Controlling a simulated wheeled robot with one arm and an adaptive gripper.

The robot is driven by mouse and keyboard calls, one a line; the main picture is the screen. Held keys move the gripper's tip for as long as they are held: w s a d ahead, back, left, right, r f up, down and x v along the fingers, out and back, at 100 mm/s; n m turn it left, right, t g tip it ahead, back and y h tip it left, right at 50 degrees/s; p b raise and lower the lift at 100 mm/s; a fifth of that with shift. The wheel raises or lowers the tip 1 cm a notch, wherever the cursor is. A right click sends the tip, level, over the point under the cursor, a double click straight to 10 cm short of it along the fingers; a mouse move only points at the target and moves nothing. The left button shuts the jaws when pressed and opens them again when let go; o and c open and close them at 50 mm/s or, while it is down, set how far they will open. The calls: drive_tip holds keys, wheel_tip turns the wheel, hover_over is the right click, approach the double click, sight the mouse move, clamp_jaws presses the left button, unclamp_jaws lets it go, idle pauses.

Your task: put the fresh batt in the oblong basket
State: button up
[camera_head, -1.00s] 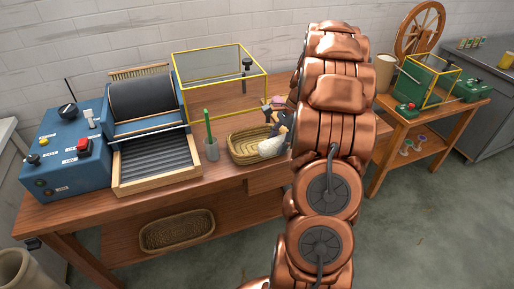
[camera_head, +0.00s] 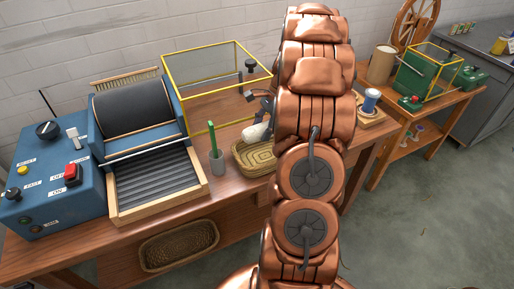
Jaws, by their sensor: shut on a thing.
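A white roll of batt (camera_head: 256,132) is held by my gripper (camera_head: 263,117), which is small and partly hidden by my copper arm. The gripper is shut on the batt, above the back edge of a shallow tan wicker basket (camera_head: 243,160) on the wooden bench. That basket looks empty where it shows; its right end is hidden behind my arm. I cannot tell whether the batt touches its rim. A second, long oval wicker basket (camera_head: 178,264) lies on the shelf below the bench and looks empty.
A blue carding machine (camera_head: 135,120) with a control box (camera_head: 50,165) fills the bench's left. A cup with a green stick (camera_head: 216,160) stands beside the tan basket. A yellow-framed clear guard (camera_head: 215,75) is behind. Right of my arm are a spool (camera_head: 370,100) and another table.

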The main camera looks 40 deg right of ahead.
drive_tip(key=shift+w+a+f, duration=0.1)
drive_tip(key=shift+w, duration=0.15)
drive_tip(key=shift+w+f, duration=0.1)
drive_tip(key=shift+f, duration=0.25)
drive_tip(key=f+p, duration=0.1)
drive_tip(key=f, duration=0.4)
drive_tip(key=shift+s+d+f+p, duration=0.2)
drive_tip(key=shift+p, duration=0.15)
drive_tip(key=shift+f+p, duration=0.35)
drive_tip(key=shift+f, duration=1.45)
drive_tip(key=shift+f, duration=0.1)
drive_tip(key=o, duration=0.9)
